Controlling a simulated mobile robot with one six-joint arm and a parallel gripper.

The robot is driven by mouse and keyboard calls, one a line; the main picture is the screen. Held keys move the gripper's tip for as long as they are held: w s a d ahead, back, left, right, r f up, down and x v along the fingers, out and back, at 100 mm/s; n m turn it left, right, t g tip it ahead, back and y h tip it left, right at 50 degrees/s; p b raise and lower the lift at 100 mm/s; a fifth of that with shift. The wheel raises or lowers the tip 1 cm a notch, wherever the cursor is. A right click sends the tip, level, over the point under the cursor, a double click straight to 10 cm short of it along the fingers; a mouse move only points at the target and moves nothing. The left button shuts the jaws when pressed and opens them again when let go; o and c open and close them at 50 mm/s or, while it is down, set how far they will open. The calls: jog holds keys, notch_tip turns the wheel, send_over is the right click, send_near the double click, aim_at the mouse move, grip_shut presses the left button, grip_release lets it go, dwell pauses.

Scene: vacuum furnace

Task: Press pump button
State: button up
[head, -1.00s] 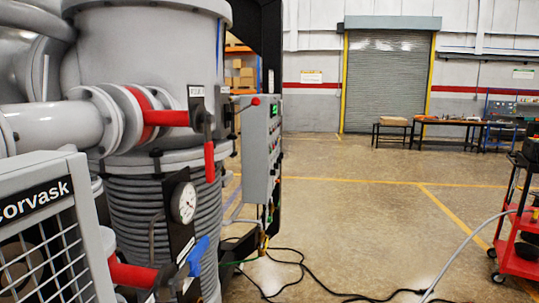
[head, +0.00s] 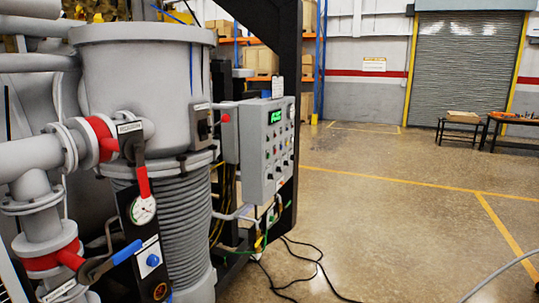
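The grey control panel (head: 268,150) stands right of the large grey furnace vessel (head: 145,75), its front seen at a slant. It has a green lit display (head: 275,117) and several small coloured buttons and knobs below. Their labels are too small to read, so I cannot tell which is the pump button. A black plate on the vessel's near side carries a round gauge (head: 143,209) and a blue round knob or button (head: 153,260). My gripper is not in view.
A red-handled valve (head: 143,182) and a blue-handled valve lever (head: 112,262) stick out from the pipes at left. Black cables (head: 300,262) lie on the floor below the panel. The floor right of the panel is open, with a grey hose (head: 500,278) at lower right.

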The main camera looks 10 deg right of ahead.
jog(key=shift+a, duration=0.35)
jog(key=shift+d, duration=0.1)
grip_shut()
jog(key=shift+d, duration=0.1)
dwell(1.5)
